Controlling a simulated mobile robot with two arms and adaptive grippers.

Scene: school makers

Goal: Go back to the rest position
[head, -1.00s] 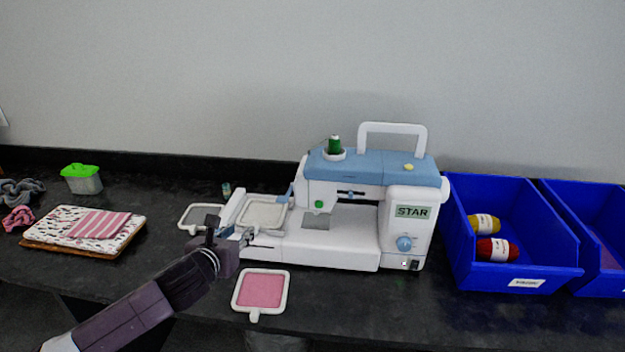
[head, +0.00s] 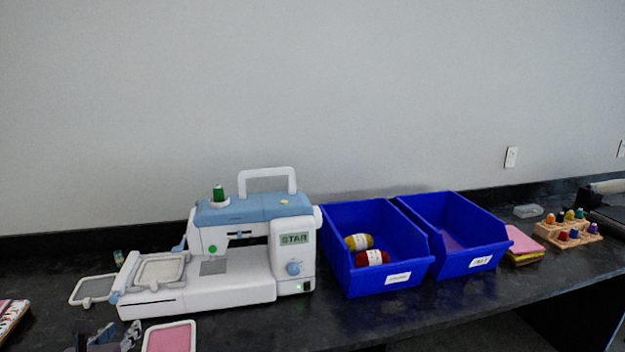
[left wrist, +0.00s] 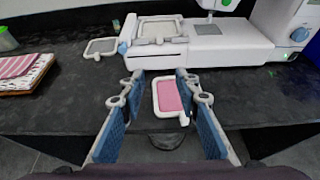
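My left gripper (left wrist: 160,100) is open and empty in the left wrist view, its two blue-padded fingers spread apart above the table's front edge. Part of it shows at the bottom left of the head view (head: 108,340). A pink-filled white hoop (head: 170,338) lies on the table; in the left wrist view the hoop (left wrist: 170,97) appears between the fingertips, and I cannot tell whether they touch it. The white and blue sewing machine (head: 225,262) stands behind, with a white hoop (head: 160,270) on its left side. My right gripper is not in view.
Another hoop (head: 93,290) lies left of the machine. Two blue bins (head: 405,285) (head: 485,250) stand right of it; the left one holds yellow and red yarn. Further right are folded cloths (head: 523,246) and a spool rack (head: 568,232). The dark table (head: 450,310) is clear in front of the bins.

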